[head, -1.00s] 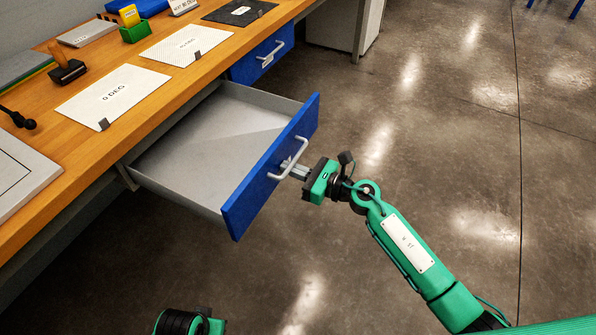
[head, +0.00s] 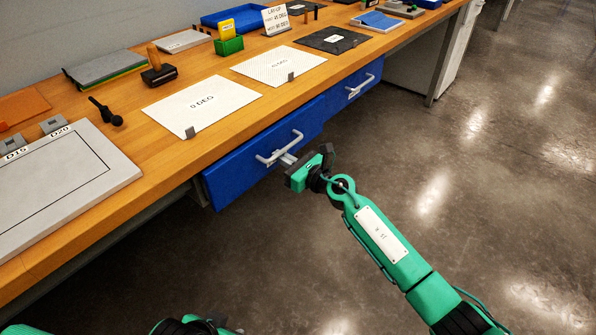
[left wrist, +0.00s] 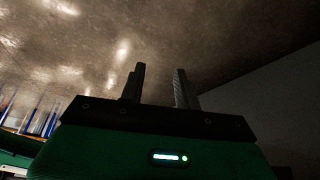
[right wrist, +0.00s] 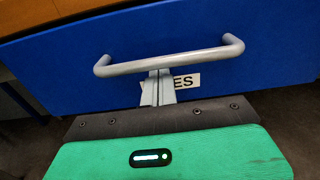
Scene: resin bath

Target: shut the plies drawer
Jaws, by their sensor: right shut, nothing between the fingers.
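The plies drawer (head: 238,180) has a blue front that sits under the bench edge, about in line with the blue drawer to its right. No inside of it shows. Its grey bar handle (head: 268,160) also shows in the right wrist view (right wrist: 200,56), above a label (right wrist: 184,82) of which only "ES" is readable. My right gripper (head: 288,159) is shut and empty, its fingertips (right wrist: 158,76) at the drawer front, just under the handle bar; contact is hard to tell. My left gripper (left wrist: 158,85) is open and empty over the floor.
The wooden bench top (head: 160,125) carries ply sheets (head: 203,105), a stamp-like tool (head: 158,70), a green box (head: 229,46) and a pale framed plate (head: 120,172). A second blue drawer (head: 352,92) is beside it. The floor in front is clear.

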